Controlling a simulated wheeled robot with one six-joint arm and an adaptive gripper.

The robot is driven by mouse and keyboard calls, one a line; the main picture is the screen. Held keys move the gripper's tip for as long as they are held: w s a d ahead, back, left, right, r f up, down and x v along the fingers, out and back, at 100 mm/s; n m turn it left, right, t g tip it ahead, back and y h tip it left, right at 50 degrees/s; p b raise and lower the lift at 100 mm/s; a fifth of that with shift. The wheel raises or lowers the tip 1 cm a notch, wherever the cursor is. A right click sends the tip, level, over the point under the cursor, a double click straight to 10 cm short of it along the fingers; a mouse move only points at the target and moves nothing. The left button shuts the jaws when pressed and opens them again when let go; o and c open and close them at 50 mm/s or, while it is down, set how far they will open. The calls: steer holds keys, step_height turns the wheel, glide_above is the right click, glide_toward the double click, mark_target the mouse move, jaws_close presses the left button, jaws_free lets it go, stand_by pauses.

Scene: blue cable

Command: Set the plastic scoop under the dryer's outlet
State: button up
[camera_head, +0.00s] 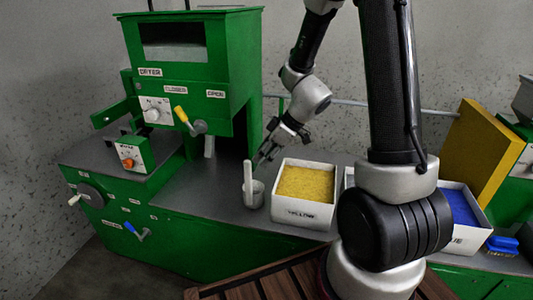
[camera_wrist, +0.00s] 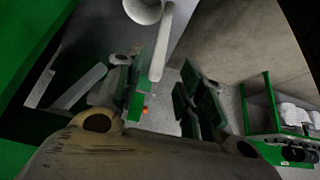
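The plastic scoop (camera_head: 254,195) stands on the grey bench top, a pale cup with a long white handle (camera_head: 248,172) pointing up. In the wrist view its handle (camera_wrist: 162,42) and cup rim (camera_wrist: 143,10) show at the top. My gripper (camera_head: 262,159) is just above and beside the handle's top. In the wrist view my gripper (camera_wrist: 160,98) is open, with the handle's end near the gap between the fingers; I cannot tell whether they touch it. The green dryer (camera_head: 228,60) stands behind left, with a pale spout (camera_head: 209,146) below its body. The scoop stands right of that spout.
A white box of yellow granules (camera_head: 305,188) stands close right of the scoop. A box of blue granules (camera_head: 462,207) and a blue brush (camera_head: 503,244) are further right. A yellow-handled lever (camera_head: 183,116) sticks out from the dryer. Bench room is clear left of the scoop.

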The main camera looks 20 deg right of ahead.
steer(key=s+d+r+m+h, duration=0.1)
steer(key=s+d+r+m, duration=0.15)
steer(key=s+r, duration=0.9)
steer(key=s+d+r+m+h, duration=0.4)
steer(key=s+d+r+m, duration=0.4)
steer(key=s, duration=0.3)
steer(key=shift+v, duration=0.8)
steer(key=shift+o, duration=0.4)
steer(key=shift+s, duration=0.1)
